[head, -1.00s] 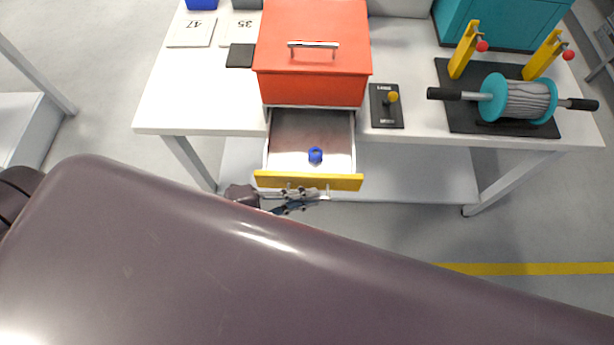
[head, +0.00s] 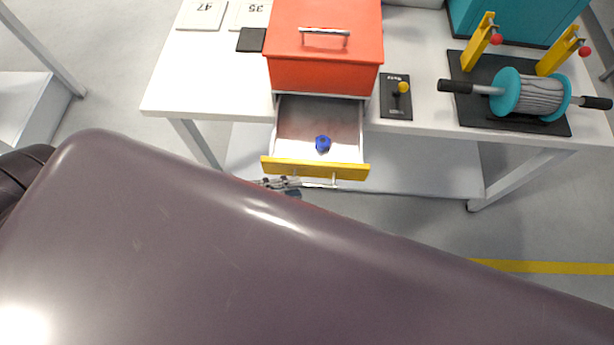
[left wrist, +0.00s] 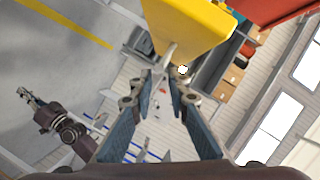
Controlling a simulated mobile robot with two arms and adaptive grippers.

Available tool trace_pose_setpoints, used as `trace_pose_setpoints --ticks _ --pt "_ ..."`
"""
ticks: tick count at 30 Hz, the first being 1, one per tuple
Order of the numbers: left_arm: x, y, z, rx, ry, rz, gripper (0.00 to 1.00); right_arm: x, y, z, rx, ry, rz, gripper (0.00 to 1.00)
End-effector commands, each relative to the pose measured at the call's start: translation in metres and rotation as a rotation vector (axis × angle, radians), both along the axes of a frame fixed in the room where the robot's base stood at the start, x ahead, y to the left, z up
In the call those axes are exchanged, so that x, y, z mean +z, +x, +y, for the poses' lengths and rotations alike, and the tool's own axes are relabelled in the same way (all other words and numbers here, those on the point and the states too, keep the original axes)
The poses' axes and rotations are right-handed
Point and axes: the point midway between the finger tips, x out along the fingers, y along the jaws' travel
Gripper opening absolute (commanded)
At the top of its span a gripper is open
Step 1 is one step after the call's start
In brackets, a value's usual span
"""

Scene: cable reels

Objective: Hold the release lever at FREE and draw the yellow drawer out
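The yellow drawer front (head: 315,169) stands well out from the orange cabinet (head: 320,75), so the drawer is open, with a blue ring-like piece (head: 323,143) inside. Its metal handle (head: 322,185) shows below the front. My left gripper (head: 283,184) is at the left end of the handle, partly hidden by my arm. In the left wrist view its fingers (left wrist: 164,84) are apart, with the handle near the fingertips. The release lever (head: 403,88), a yellow knob on a black plate, has nothing on it; its labels are unreadable. My right gripper (left wrist: 32,97) appears small in the left wrist view.
A teal cable reel (head: 535,95) on a black stand with yellow posts sits at the right of the white table (head: 200,85). Numbered cards (head: 203,14) and a dark square (head: 251,39) lie at left. A lower shelf (head: 430,165) runs beneath.

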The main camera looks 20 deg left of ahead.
Motion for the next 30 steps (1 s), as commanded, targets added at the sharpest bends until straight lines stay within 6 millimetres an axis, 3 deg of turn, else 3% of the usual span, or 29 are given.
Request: trace_pose_setpoints --ticks 6,12,30 --pt "0.009 -0.025 0.035 0.000 0.001 0.002 0.16 0.000 0.000 0.001 0.000 0.001 0.000 0.00" --pt "0.013 -0.036 0.051 0.001 0.000 0.001 0.16 0.000 0.000 0.001 0.000 0.001 0.000 0.00" --pt "0.014 -0.037 0.052 0.000 0.000 -0.001 0.16 0.000 0.000 0.001 -0.001 0.001 0.000 0.00"
